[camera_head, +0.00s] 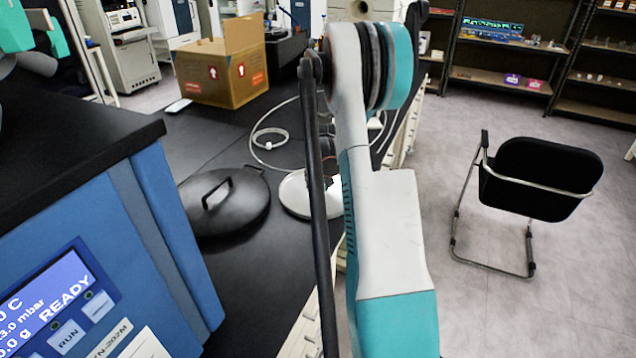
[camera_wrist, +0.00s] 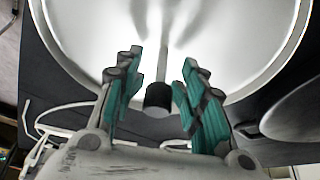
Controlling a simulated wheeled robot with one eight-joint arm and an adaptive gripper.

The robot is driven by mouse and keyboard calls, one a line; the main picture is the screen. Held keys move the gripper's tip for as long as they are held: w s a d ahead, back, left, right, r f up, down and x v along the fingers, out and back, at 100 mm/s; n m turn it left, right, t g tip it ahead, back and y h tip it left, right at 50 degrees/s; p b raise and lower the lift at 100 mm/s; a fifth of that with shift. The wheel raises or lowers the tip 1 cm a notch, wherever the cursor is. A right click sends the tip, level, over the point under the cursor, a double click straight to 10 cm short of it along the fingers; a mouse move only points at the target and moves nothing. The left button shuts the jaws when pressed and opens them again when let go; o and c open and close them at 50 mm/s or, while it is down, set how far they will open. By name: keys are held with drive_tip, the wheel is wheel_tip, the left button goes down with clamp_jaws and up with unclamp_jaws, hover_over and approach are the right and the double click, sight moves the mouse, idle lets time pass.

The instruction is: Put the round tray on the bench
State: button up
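The round tray (camera_head: 296,196) is a shallow white disc with a rim, at the bench's right side. It appears to lie flat on the black bench (camera_head: 262,268), though my arm hides its right part. In the wrist view the tray (camera_wrist: 85,48) fills the upper part, with a thin grey post ending in a black knob (camera_wrist: 158,97) in front of it. My gripper (camera_wrist: 160,75) is open, its teal-padded fingers on either side of the post, with visible gaps. My gripper is largely hidden behind my arm in the head view.
A black round lid with a handle (camera_head: 228,205) lies on the bench just left of the tray. A white cable (camera_head: 268,136) loops behind them. A cardboard box (camera_head: 222,75) stands farther back. The blue freeze dryer (camera_head: 120,235) is at left; a black chair (camera_head: 540,178) stands at right.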

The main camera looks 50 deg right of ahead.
drive_tip(key=shift+r, duration=0.5)
drive_tip(key=p+v, duration=0.4)
drive_tip(key=v, duration=0.7)
drive_tip(key=shift+s, duration=0.2)
drive_tip(key=shift+a+r, duration=0.15)
idle(0.8)
